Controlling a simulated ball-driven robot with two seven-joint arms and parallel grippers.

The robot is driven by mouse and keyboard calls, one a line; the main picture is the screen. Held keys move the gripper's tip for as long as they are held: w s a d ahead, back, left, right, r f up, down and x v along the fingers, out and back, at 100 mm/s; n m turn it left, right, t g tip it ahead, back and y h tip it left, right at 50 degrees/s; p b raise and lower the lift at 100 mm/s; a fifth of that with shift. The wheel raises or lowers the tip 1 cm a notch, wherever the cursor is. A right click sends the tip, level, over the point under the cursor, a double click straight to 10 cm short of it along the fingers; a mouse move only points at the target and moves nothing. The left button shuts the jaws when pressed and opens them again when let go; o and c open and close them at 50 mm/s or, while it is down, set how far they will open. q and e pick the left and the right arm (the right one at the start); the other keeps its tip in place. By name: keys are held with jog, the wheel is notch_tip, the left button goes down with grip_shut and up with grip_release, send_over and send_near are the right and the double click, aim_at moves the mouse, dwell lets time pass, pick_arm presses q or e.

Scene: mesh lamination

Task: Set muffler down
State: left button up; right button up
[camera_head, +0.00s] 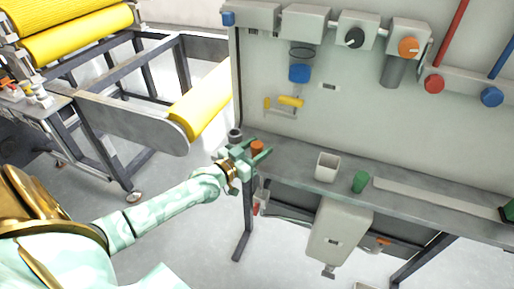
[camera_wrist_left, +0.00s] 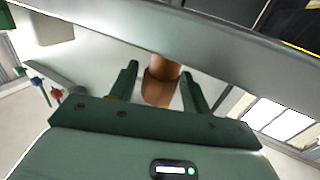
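The muffler appears to be the small orange-brown cylinder (camera_head: 257,147) at the left end of the grey bench. In the left wrist view the orange-brown cylinder (camera_wrist_left: 158,88) lies between the two dark green fingers. My left gripper (camera_head: 256,152) reaches it from the lower left, with one finger on each side. The left wrist view shows the fingers (camera_wrist_left: 160,72) apart, with a narrow gap beside the cylinder on the left. Whether the right finger touches it is unclear. I cannot make out my right gripper.
A dark grey cylinder (camera_head: 235,135) stands just behind my left gripper. A panel with fittings rises behind. A machine with yellow rollers (camera_head: 203,100) stands left.

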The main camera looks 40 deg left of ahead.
pick_arm(q)
jog(key=shift+r, duration=0.15)
jog(key=shift+s, duration=0.35)
jog(key=s+a+p, duration=0.2)
jog(key=s+p, duration=0.1)
jog(key=s, duration=0.8)
jog(key=s+f+g+y, duration=0.1)
jog(key=s+f+g, duration=0.45)
jog(key=f, duration=0.75)
jog(key=s+f+g+y, duration=0.25)
jog(key=s+f, duration=0.55)
jog(key=f, duration=0.6)
jog(key=s+d+f+g, duration=0.3)
jog(key=s+f, duration=0.1)
jog(key=s, duration=0.5)
jog(key=s+d+f+m+g, duration=0.1)
jog(key=s+d+f+g, duration=0.2)
jog(key=s, duration=0.6)
jog(key=s+d+f+m+g, duration=0.1)
jog(key=s+d+f+g, duration=0.2)
jog(key=s, duration=0.7)
notch_tip(320, 180, down, 4)
jog(key=shift+d+f+h, duration=0.2)
jog(key=shift+d+h, duration=0.15)
jog(key=shift+d, duration=0.8)
